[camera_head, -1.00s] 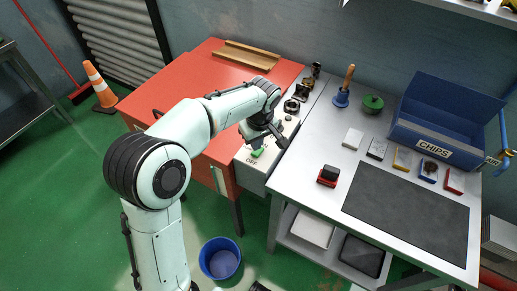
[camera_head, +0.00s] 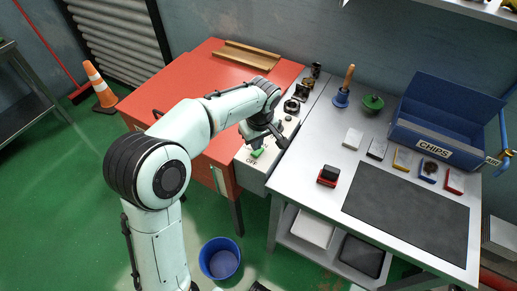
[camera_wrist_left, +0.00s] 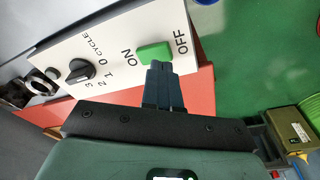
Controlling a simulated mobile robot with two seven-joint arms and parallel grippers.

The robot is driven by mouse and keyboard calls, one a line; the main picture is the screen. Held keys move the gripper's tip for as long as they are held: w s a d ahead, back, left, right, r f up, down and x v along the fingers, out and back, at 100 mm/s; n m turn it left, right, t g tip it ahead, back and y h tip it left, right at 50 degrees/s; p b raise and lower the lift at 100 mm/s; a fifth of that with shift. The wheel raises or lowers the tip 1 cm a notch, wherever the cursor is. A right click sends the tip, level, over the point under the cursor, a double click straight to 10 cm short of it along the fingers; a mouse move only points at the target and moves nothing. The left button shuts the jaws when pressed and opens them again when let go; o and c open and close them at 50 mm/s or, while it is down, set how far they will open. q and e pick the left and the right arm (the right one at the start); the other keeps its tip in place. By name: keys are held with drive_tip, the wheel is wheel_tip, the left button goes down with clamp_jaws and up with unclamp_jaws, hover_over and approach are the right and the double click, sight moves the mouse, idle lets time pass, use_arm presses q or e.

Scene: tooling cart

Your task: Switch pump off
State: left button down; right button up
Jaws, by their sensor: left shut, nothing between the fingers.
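The pump switch is a green rocker (camera_head: 257,153) on the front of a pale control panel (camera_wrist_left: 110,45) beside the red cabinet. In the left wrist view the green switch (camera_wrist_left: 154,52) sits between the printed words ON and OFF. My left gripper (camera_head: 268,139) is shut and empty, with its fingertips right at the switch. In the left wrist view the closed fingers (camera_wrist_left: 161,74) meet or nearly meet the switch's lower edge; I cannot tell whether they touch. My right gripper is not in view.
A black CYCLE knob (camera_wrist_left: 80,71) is on the same panel. The red cabinet (camera_head: 195,68) stands to the left. A metal bench (camera_head: 310,150) stands to the right with small blocks, a dark mat (camera_head: 408,210) and a blue CHIPS bin (camera_head: 445,110). A blue bucket (camera_head: 220,259) is on the floor.

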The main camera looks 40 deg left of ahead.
sight(257, 153)
use_arm(q)
drive_tip(key=shift+f+b, duration=0.75)
drive_tip(key=shift+f, duration=0.4)
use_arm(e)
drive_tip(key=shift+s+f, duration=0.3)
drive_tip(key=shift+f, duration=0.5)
use_arm(q)
drive_tip(key=shift+r, duration=0.1)
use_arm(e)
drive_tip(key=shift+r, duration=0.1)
use_arm(q)
wheel_tip(257, 153, up, 7)
drive_tip(key=p, duration=0.5)
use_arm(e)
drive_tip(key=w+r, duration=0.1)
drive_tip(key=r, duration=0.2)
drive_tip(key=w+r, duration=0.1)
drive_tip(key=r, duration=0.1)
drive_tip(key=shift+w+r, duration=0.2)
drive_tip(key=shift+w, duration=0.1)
